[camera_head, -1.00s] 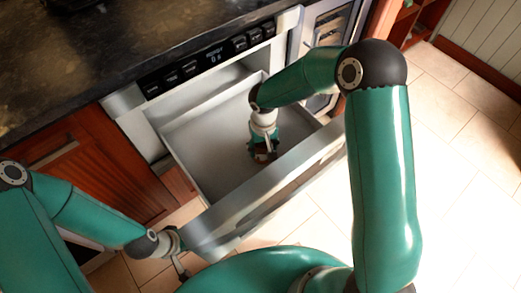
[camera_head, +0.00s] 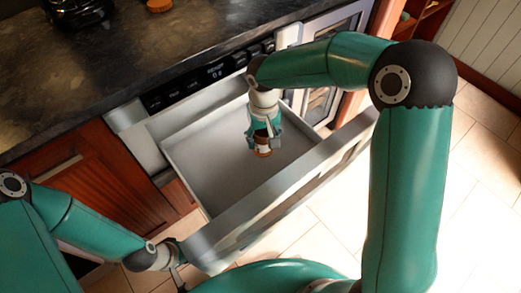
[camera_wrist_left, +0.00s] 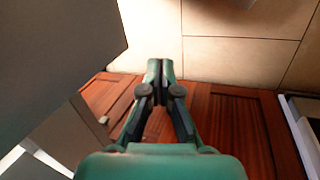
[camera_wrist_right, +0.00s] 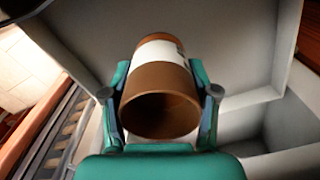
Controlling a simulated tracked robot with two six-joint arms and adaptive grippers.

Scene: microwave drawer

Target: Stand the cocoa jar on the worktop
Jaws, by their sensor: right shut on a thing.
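The cocoa jar (camera_head: 263,152), brown with a white label, is in my right gripper (camera_head: 263,130), which is shut around its sides over the open drawer (camera_head: 205,165). In the right wrist view the jar (camera_wrist_right: 160,108) lies between both fingers, its round brown end facing the camera with a dark recess. The jar appears clear of the drawer floor. The dark stone worktop (camera_head: 150,55) runs above and behind the drawer. My left gripper (camera_wrist_left: 160,68) has its fingertips together with nothing visible between them, low by the left end of the drawer front.
The drawer's front panel (camera_head: 290,190) stands between me and the drawer interior. A dark glossy object (camera_head: 75,12) and a small orange-brown round item (camera_head: 159,5) are at the worktop's back. The worktop between them and its front edge is clear.

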